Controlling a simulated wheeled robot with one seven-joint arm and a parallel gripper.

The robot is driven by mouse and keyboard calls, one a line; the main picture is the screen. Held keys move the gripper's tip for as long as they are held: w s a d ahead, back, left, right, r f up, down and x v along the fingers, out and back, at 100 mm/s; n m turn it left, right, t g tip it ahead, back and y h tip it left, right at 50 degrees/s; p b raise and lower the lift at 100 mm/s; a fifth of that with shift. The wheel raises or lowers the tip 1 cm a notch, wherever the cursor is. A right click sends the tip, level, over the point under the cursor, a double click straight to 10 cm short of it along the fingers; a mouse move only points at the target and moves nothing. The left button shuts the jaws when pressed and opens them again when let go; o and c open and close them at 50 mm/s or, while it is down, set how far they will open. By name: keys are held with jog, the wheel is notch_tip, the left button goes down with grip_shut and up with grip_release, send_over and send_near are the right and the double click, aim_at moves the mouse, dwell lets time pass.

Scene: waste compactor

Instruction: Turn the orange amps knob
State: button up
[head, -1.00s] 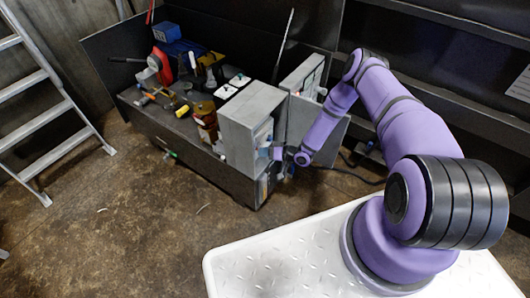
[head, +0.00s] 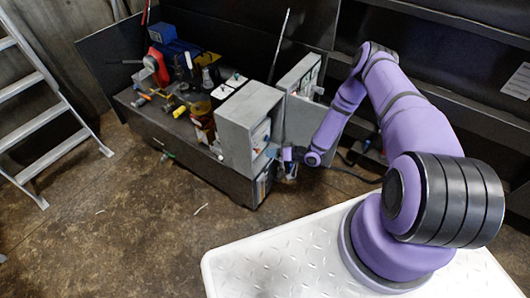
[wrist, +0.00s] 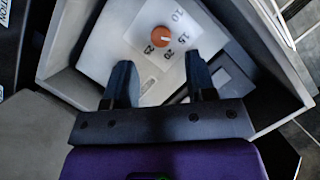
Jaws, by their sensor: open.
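The orange amps knob (wrist: 160,36) shows in the wrist view at the upper middle, on a white dial plate with printed numbers inside an open grey box (head: 247,128). My gripper (wrist: 161,75) is open and empty, with its two dark fingers pointing toward the plate. The knob lies beyond the fingertips, roughly between them in the picture, with no contact seen. In the head view my gripper (head: 279,153) is at the open front of the grey box, and the knob is too small to make out clearly.
The grey box walls (wrist: 258,50) stand close around the fingers. Its open door (head: 302,110) stands to the right in the head view. A dark bench (head: 190,145) holds several tools. A ladder (head: 45,100) stands far left. The floor in front is clear.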

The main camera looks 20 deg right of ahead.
jog(key=v, duration=0.5)
jog(key=shift+s+d+r, duration=0.15)
jog(key=shift+s+d, duration=0.05)
jog(key=shift+d, duration=0.05)
jog(key=shift+s, duration=0.1)
